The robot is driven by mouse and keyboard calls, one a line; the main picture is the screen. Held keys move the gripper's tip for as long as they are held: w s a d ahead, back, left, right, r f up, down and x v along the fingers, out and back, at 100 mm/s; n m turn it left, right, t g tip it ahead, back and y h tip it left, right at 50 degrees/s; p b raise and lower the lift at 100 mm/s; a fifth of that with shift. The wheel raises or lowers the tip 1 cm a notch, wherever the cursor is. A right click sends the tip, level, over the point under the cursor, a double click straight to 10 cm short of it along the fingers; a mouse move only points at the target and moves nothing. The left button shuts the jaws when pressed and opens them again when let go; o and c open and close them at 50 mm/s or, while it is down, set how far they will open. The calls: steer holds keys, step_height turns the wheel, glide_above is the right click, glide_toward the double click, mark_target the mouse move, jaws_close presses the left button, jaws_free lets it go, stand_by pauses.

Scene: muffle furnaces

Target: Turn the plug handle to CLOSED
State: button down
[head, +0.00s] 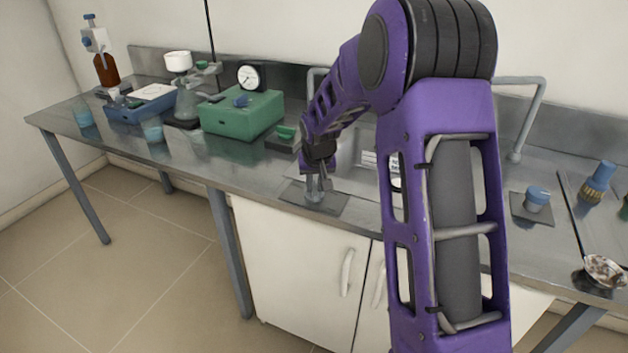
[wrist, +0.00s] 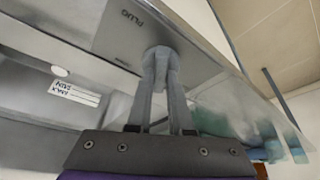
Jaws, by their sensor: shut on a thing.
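The plug handle (head: 315,195) is a small grey metal piece standing on a dark square plate (head: 333,203) at the front edge of the bench. The plate (wrist: 112,35) reads PLUG in the wrist view. My gripper (head: 318,182) is above the plate, its two fingers shut on the handle. In the wrist view my gripper (wrist: 160,62) has its fingertips together at the handle's head, close to the plate. The fingers cover most of the handle, and I cannot read its turn or a CLOSED mark.
A sink with a white label (wrist: 74,94) lies behind the plate. A green box (head: 240,115) and a small green-topped item (head: 286,133) stand to the left. A blue-capped jar (head: 537,199) stands to the right. My arm hides the middle of the bench.

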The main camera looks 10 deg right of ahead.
steer(key=n+p, duration=0.1)
steer(key=n, duration=0.1)
steer(key=n+y+p, duration=0.2)
steer(key=n+p, duration=0.1)
steer(key=shift+d+r+n, duration=0.2)
steer(key=shift+d+n, duration=0.05)
steer(key=shift+n, duration=0.05)
steer(key=n+g+y+p, duration=0.1)
steer(key=n, duration=0.2)
steer(key=n+y+p, duration=0.1)
steer(key=n, duration=0.1)
steer(key=shift+w+f+n+g, duration=0.1)
steer(key=shift+f+n+g, duration=0.05)
steer(key=shift+n+g, duration=0.25)
steer(key=shift+p, duration=0.3)
steer(key=c, duration=0.8)
jaws_free()
steer(key=p+v, duration=0.1)
steer(key=v, duration=1.6)
steer(key=shift+w+d+r, duration=0.1)
steer(key=shift+d+r, duration=0.05)
steer(key=shift+r, duration=0.05)
